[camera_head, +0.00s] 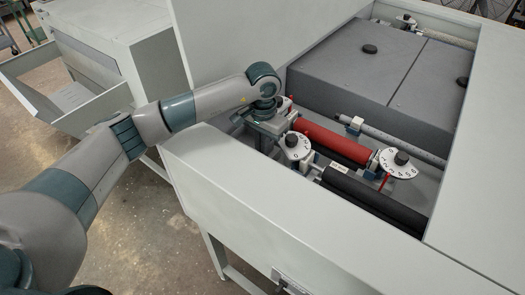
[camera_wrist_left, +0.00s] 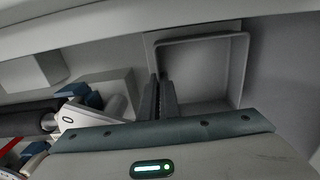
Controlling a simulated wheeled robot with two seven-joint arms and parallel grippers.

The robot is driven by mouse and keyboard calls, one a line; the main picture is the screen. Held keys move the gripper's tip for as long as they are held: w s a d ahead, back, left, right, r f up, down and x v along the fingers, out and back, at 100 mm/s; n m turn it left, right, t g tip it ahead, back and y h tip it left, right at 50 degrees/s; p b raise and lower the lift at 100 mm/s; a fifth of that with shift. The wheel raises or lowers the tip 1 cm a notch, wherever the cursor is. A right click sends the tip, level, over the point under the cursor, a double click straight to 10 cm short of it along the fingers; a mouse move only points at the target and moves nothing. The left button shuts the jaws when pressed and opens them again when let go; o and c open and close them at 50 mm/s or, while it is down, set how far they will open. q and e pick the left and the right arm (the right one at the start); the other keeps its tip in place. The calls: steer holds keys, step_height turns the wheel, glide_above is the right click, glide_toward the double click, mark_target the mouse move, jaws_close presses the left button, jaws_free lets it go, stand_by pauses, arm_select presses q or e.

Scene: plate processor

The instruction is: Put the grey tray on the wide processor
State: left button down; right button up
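The wide processor (camera_head: 280,208) is the large pale grey machine with an open well at the right in the head view. My left gripper (camera_wrist_left: 162,82) is inside the left side of that well; my wrist partly hides it in the head view. In the wrist view its dark fingers are close together at the left rim of a square grey tray (camera_wrist_left: 246,75). They seem shut on that rim, though the contact is hard to see. The tray's open face shows in the wrist view. I cannot pick the tray out in the head view. My right gripper is not in view.
The well holds a red roller (camera_head: 332,142), a black roller (camera_head: 372,195), white numbered dials (camera_head: 398,163) and dark grey covers (camera_head: 350,70) with black knobs. A raised pale panel (camera_head: 255,35) stands behind my wrist. Another cabinet (camera_head: 118,35) with an open drawer is at the upper left.

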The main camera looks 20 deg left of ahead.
arm_select(q)
steer(key=shift+f, duration=0.1)
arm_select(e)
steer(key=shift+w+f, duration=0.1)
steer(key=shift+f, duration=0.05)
arm_select(q)
steer(key=c, duration=2)
jaws_free()
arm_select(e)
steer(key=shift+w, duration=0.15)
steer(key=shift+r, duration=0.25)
